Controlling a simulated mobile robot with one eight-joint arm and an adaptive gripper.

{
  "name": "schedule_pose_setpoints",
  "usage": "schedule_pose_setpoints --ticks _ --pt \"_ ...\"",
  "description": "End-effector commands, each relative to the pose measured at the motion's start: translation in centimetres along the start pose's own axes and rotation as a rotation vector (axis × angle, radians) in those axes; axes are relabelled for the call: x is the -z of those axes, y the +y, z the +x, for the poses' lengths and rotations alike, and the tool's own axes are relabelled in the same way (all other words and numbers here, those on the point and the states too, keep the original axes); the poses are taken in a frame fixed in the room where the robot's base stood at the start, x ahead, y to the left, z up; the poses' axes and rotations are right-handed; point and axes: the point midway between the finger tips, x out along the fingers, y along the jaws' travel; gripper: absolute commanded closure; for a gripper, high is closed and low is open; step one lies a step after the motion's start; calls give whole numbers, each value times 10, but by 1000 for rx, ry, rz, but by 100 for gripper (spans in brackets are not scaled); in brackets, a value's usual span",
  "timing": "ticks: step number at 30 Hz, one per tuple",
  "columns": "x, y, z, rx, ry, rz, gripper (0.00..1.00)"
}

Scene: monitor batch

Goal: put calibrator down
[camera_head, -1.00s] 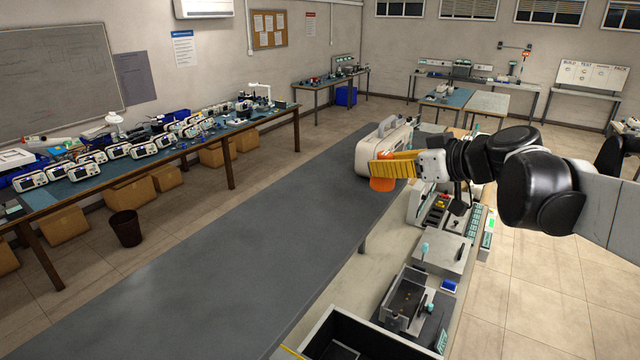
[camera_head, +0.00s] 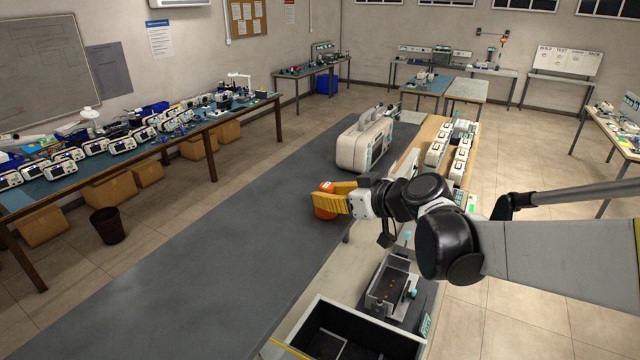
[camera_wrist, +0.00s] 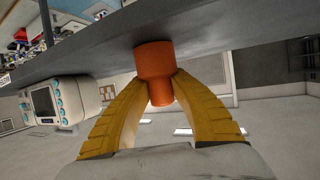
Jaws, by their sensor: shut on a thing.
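The calibrator, an orange stepped cylinder (camera_head: 324,203), is held between the yellow fingers of my gripper (camera_head: 328,203). In the wrist view the calibrator (camera_wrist: 155,68) sits between both curved fingertips (camera_wrist: 161,85), with its wider end against or very near the dark grey bench top (camera_wrist: 215,38). I cannot tell if it touches. In the head view the gripper is low over the right edge of the long grey bench (camera_head: 200,260), and the fingers hide part of the calibrator.
A beige cased instrument (camera_head: 352,150) stands on the bench beyond my gripper; it shows at left in the wrist view (camera_wrist: 60,103). A black divided bin (camera_head: 315,310) and a dark fixture (camera_head: 388,288) lie right of the bench. The bench's near stretch is clear.

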Motion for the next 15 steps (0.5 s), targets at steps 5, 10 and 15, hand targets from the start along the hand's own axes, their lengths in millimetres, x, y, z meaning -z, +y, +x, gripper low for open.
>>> schedule_pose_setpoints --ticks 5,10,15 --pt "-4 0 2 0 0 0 69" --pt "-3 0 1 0 0 0 57" --pt "-2 0 1 0 0 0 57"
